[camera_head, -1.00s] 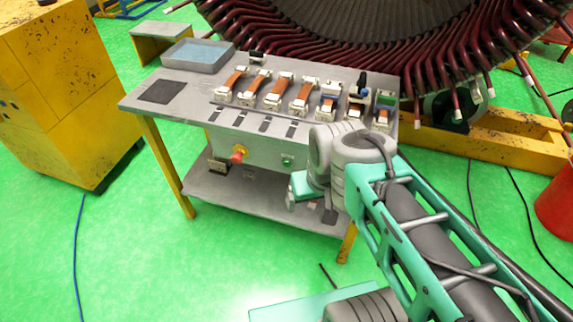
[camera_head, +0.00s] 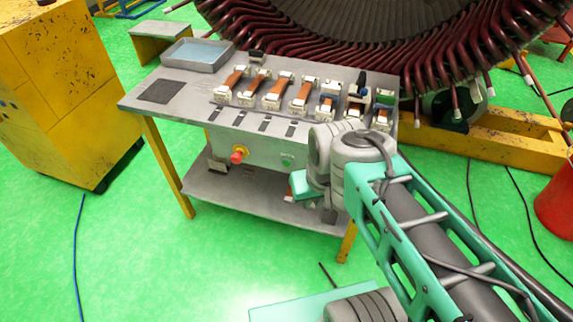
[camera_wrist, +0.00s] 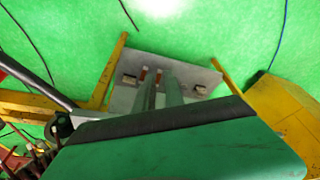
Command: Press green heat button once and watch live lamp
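A grey control box (camera_head: 262,151) hangs under the front edge of the workbench. A green button (camera_head: 287,160) sits on its front, right of a red mushroom button on a yellow base (camera_head: 238,154). My gripper (camera_head: 290,196), with a teal body, is below and slightly right of the green button, apart from it in the picture. Its fingertips are small and partly hidden in the head view. In the wrist view, my gripper's two grey fingers (camera_wrist: 158,86) run close together, with nothing clearly held. I cannot pick out a lit lamp.
The grey bench top (camera_head: 190,108) holds a row of copper-coloured coil pieces (camera_head: 272,92) and a tray (camera_head: 197,54). A lower shelf (camera_head: 235,190) lies beneath the box. A large stator (camera_head: 385,40) stands behind. A yellow cabinet (camera_head: 60,85) stands left. The green floor in front is mostly clear.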

